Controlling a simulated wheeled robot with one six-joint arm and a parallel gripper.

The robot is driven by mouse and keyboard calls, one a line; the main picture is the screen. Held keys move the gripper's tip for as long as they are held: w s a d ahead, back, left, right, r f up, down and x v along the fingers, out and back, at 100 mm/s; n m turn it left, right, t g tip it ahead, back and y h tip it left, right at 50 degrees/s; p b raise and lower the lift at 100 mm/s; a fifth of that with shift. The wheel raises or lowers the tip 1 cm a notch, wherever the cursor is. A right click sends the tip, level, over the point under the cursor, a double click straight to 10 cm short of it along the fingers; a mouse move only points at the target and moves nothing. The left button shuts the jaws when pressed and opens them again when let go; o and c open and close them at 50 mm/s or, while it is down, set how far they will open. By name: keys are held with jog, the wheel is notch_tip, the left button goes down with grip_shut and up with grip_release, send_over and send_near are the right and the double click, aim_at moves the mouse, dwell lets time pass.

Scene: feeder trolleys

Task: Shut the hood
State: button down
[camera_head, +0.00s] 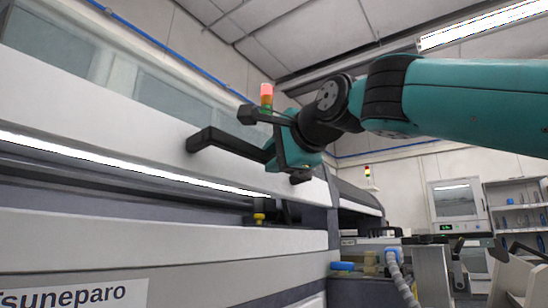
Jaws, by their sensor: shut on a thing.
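The hood (110,112) is a long white cover with a glass window (140,80), on the machine at the left. A dark gap with a bright light strip shows between its lower edge and the white machine body (180,235). A black bar handle (225,143) sticks out from the hood's front. My gripper (273,146) is at the right end of this handle, with its jaws shut on it. The exact contact is partly hidden by the gripper.
A signal lamp with a red top (267,92) rises behind the hood. A yellow knob (259,218) sits at the gap. At the lower right are a grey ribbed hose (402,280), a trolley and shelves (518,212). My teal arm crosses the upper right.

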jog(key=shift+d, duration=0.1)
jog(key=c, duration=0.9)
grip_release()
jog(key=shift+r, duration=0.1)
jog(key=shift+s+d+r, duration=0.1)
jog(key=shift+s+d, duration=0.05)
jog(key=shift+s, duration=0.25)
jog(key=shift+b+v, duration=1.85)
jog(key=shift+v, duration=6.25)
jog(key=shift+d, duration=0.1)
